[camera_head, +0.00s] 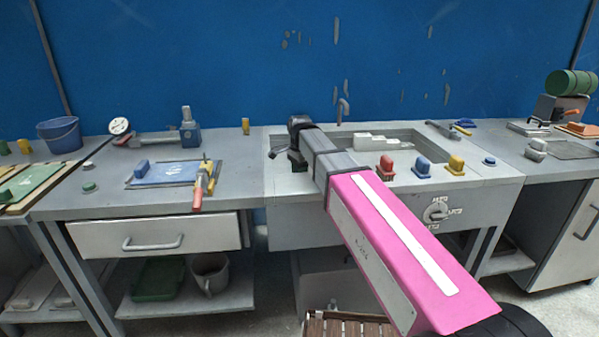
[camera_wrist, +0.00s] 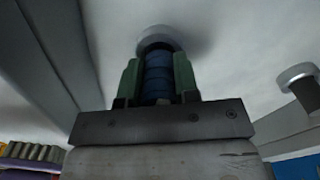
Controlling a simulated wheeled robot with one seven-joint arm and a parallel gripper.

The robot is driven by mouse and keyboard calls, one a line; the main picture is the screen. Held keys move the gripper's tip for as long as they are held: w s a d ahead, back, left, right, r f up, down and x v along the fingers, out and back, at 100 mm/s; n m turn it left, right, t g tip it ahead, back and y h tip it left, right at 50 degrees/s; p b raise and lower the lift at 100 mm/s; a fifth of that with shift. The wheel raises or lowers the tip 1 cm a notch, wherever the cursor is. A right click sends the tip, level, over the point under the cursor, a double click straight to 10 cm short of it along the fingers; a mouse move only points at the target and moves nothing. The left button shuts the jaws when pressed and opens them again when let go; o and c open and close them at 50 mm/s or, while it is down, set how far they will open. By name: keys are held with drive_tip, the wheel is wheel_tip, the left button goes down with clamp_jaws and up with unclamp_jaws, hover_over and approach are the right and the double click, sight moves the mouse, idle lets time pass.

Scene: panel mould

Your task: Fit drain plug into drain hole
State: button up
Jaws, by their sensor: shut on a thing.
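My gripper (camera_wrist: 158,78) is shut on a blue, ribbed plug-like piece (camera_wrist: 157,80), with a green pad on each side of it. A pale round rim (camera_wrist: 160,38) shows at the far end of the blue piece, close to a light grey surface; I cannot tell whether they touch. In the head view my gripper (camera_head: 284,155) is over the left part of the sink (camera_head: 430,133), left of its basin. The held piece cannot be made out there. I cannot make out the drain hole in either view.
A tap (camera_head: 342,108) stands behind the sink, and a pale stepped block (camera_head: 375,142) shows in the basin. Red (camera_head: 386,167), blue (camera_head: 422,167) and yellow (camera_head: 456,165) knobs line the front edge. A blue tray (camera_head: 165,173) lies left. A silver-capped post (camera_wrist: 298,76) shows right in the wrist view.

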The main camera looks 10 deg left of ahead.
drive_tip(key=o, duration=0.9)
wheel_tip(320, 180, up, 12)
drive_tip(key=shift+f, duration=0.25)
drive_tip(key=shift+r, duration=0.4)
drive_tip(key=shift+s, duration=0.1)
